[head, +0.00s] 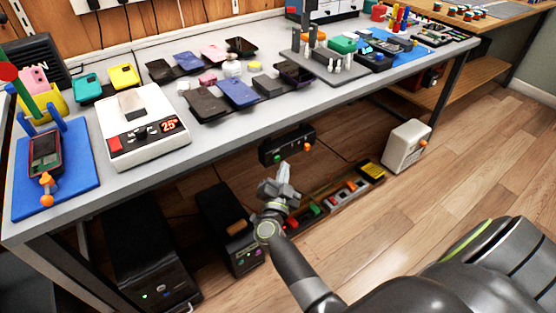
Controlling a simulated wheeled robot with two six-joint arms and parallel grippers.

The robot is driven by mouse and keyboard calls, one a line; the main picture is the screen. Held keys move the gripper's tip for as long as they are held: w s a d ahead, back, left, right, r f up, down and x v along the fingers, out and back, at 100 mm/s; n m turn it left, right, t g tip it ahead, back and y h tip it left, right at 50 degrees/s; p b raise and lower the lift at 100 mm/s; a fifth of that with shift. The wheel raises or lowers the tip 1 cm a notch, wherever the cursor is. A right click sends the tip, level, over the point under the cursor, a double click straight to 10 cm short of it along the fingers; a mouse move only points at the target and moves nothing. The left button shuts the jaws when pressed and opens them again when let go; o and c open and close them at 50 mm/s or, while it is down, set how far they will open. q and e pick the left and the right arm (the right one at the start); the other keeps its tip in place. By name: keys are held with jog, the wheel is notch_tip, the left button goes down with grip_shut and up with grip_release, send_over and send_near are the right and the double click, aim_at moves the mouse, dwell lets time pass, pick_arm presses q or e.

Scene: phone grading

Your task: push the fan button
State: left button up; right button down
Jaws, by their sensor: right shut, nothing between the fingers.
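A black control box (287,145) hangs under the front edge of the grey workbench (215,140). It has a green button (277,157) at its left and an orange button (306,147) at its right. I cannot read a label that tells which is the fan button. My right gripper (284,171) is shut and empty, pointing up just below the box, close to the green button. Whether it touches the box cannot be told from this angle. My left gripper is not in view.
A white device with a red display (142,125), a blue mat (58,190) and several phones (238,92) cover the bench top. Under the bench are a black tower (150,262), a smaller black unit (228,228), a power strip (340,195) and a white box (405,146). Wooden floor at right is partly clear.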

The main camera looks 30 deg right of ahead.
jog(key=shift+w, duration=0.15)
dwell(0.5)
jog(key=shift+w, duration=0.3)
jog(key=shift+w+a, duration=0.1)
jog(key=shift+w, duration=0.35)
dwell(0.6)
jog(key=shift+s, duration=0.1)
jog(key=shift+s+p, duration=0.75)
jog(key=shift+s, duration=0.05)
